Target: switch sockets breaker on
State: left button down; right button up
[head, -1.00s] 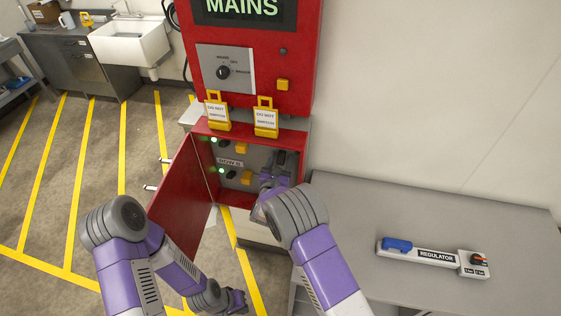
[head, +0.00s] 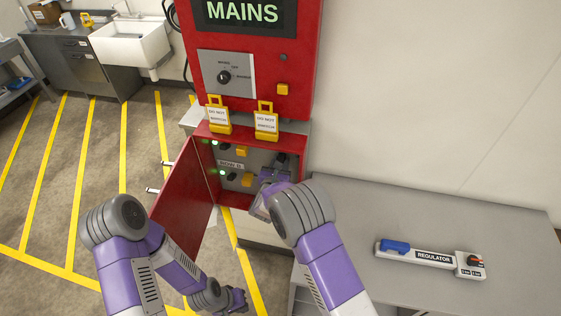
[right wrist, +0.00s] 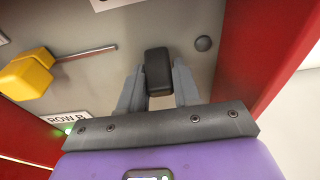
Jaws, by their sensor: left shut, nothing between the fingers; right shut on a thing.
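The red breaker cabinet (head: 182,187) stands with its door swung open to the left. Inside, a grey panel (right wrist: 110,22) carries black switches, yellow tags and lit green lamps (head: 222,171). My right gripper (right wrist: 158,82) is shut on a black switch lever (right wrist: 158,70) at the panel's right side. A round dark knob (right wrist: 204,43) sits right of that lever. In the head view my right gripper (head: 270,182) reaches into the cabinet and hides part of the panel. I cannot read a sockets label. My left gripper (head: 240,300) is shut and empty, low over the floor.
A yellow tag (right wrist: 28,75) on a metal pin and a ROW B label (right wrist: 70,118) are left of my right gripper. Two yellow hang tags (head: 265,120) hang above the opening. A grey table (head: 340,200) with a regulator (head: 432,257) stands at the right.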

jog(key=r+g+p, duration=0.1)
jog(key=g+p, duration=0.1)
jog(key=g+y+p, duration=0.1)
jog(key=p, duration=0.2)
jog(key=shift+s+r+g, duration=0.15)
jog(key=shift+r+g, duration=0.2)
jog(key=shift+g, duration=0.05)
jog(key=shift+g+y+p, duration=0.3)
jog(key=shift+g+p, duration=0.2)
jog(key=shift+p, duration=0.55)
jog(key=o, duration=1)
jog(key=shift+c, duration=0.2)
jog(key=b+v, duration=0.1)
jog(key=v, duration=0.6)
jog(key=shift+s, duration=0.25)
